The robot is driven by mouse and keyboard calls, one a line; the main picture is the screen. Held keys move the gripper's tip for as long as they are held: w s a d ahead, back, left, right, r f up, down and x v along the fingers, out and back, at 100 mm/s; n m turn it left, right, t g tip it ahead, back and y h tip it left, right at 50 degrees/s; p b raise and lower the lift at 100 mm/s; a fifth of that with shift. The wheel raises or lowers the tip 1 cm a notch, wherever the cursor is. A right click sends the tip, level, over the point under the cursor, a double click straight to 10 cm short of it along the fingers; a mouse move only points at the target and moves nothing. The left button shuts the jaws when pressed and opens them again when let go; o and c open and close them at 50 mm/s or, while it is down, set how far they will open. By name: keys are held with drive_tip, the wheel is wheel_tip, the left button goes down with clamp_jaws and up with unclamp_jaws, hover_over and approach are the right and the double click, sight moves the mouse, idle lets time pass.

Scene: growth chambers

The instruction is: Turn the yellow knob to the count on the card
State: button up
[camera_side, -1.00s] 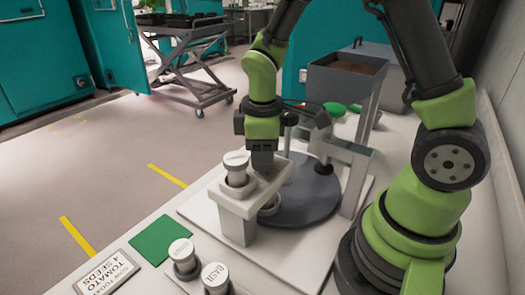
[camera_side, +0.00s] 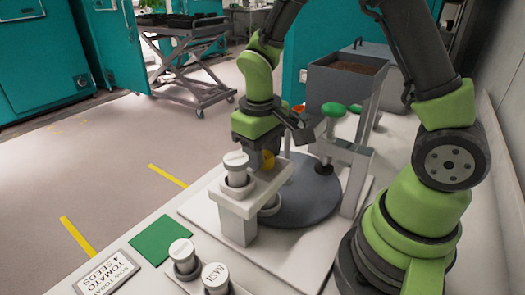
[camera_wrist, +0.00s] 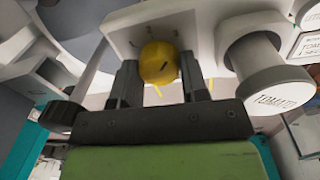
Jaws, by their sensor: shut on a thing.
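The yellow knob (camera_side: 268,160) sits on the side of a white stand (camera_side: 238,226). In the wrist view the knob (camera_wrist: 159,61) has a dark mark on its face. My gripper (camera_wrist: 160,72) is shut on it, one finger on each side. A white-capped jar (camera_side: 236,168) stands upright in the stand, and in the wrist view the jar (camera_wrist: 272,78) is lettered TOMATO. The card (camera_side: 108,273) at the front left reads "SOW TODAY TOMATO 4 SEEDS".
A grey round plate (camera_side: 313,197) lies behind the stand. Another jar marked BASIL (camera_side: 215,277) and a similar jar (camera_side: 182,254) stand in front. A green mat (camera_side: 165,239) lies near the card. A green knob (camera_side: 333,109) is on a grey post at the right.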

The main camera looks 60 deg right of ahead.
drive_tip(key=m, duration=0.5)
drive_tip(key=shift+m, duration=0.3)
drive_tip(key=shift+d+m, duration=0.1)
drive_tip(key=shift+m, duration=2.1)
drive_tip(key=shift+g, duration=0.3)
drive_tip(key=o, duration=0.9)
drive_tip(key=shift+o, duration=0.2)
wheel_tip(320, 180, up, 10)
drive_tip(key=shift+w, duration=0.25)
drive_tip(key=s+a+r+n+t+y, duration=0.1)
drive_tip(key=s+a+r+n+t, duration=0.1)
drive_tip(key=s, duration=0.4)
drive_tip(key=s+a+r+n+t+y, duration=0.1)
drive_tip(key=s+r+n+t, duration=0.4)
drive_tip(key=s, duration=0.2)
drive_tip(key=shift+a+r+t+y, duration=0.15)
drive_tip(key=shift+a+t+y, duration=0.15)
drive_tip(key=shift+a+t, duration=0.1)
